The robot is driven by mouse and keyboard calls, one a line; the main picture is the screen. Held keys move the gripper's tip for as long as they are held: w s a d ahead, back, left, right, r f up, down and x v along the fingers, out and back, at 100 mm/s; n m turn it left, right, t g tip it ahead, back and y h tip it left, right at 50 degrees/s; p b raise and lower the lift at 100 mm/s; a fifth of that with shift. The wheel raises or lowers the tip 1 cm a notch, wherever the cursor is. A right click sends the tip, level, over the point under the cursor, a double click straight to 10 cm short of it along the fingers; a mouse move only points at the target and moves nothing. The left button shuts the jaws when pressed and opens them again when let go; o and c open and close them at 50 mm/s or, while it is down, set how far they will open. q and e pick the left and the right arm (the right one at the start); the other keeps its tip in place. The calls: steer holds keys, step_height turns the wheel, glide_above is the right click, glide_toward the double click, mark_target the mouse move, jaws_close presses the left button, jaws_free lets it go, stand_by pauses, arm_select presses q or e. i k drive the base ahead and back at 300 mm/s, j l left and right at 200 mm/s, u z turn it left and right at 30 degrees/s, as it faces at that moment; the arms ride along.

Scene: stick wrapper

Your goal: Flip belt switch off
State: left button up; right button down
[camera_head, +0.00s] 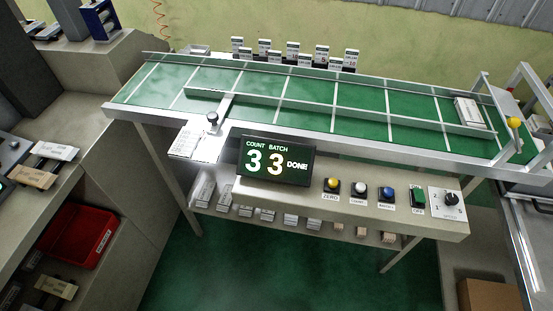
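A green switch (418,195) on a black base sits on the front control panel (300,196) below the conveyor belt (310,95). A small label under it seems to read OFF. I cannot tell which way the switch is set. A black dial (452,199) on a white plate is just right of it. To its left are blue (387,193), white (359,187) and yellow (332,185) buttons. A display (275,160) reads COUNT 3, BATCH 3, DONE. Neither of my grippers is in view.
A white block (469,112) lies at the belt's right end, near a yellow ball-topped post (513,123). A counter with a red tray (78,236) stands at left. Small packs fill a shelf under the panel. A cardboard box (487,296) is at lower right.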

mark_target(419, 195)
steer(key=z, duration=1.3)
